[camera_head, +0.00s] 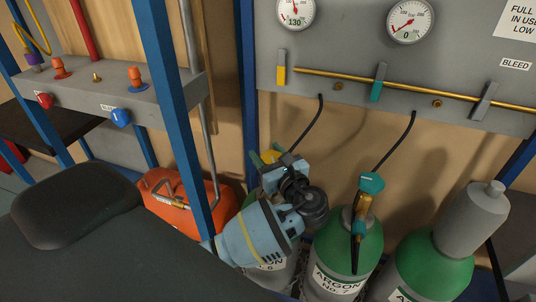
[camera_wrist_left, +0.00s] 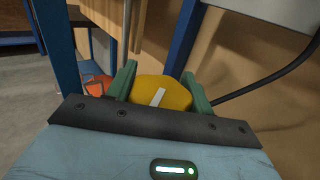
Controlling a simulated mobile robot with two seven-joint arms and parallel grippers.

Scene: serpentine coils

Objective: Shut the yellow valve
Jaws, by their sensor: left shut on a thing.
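A round yellow valve knob (camera_wrist_left: 163,91) with a white bar mark on top sits between the two green fingers of my left gripper (camera_wrist_left: 161,87) in the left wrist view. The fingers touch it from both sides. In the head view the left gripper (camera_head: 267,158) is over the cylinder labelled 6 (camera_head: 270,266), and a bit of the yellow knob (camera_head: 271,155) shows between its fingers. My wrist hides the rest of the knob and the cylinder's neck. My right gripper is not in view.
Argon cylinder No. 7 (camera_head: 343,255) with a teal knob (camera_head: 372,183) stands close on the right, then a capped cylinder (camera_head: 435,265). A blue post (camera_head: 176,100) rises at left. The grey panel (camera_head: 340,52) above carries yellow, teal and grey levers. Black hoses hang down from it.

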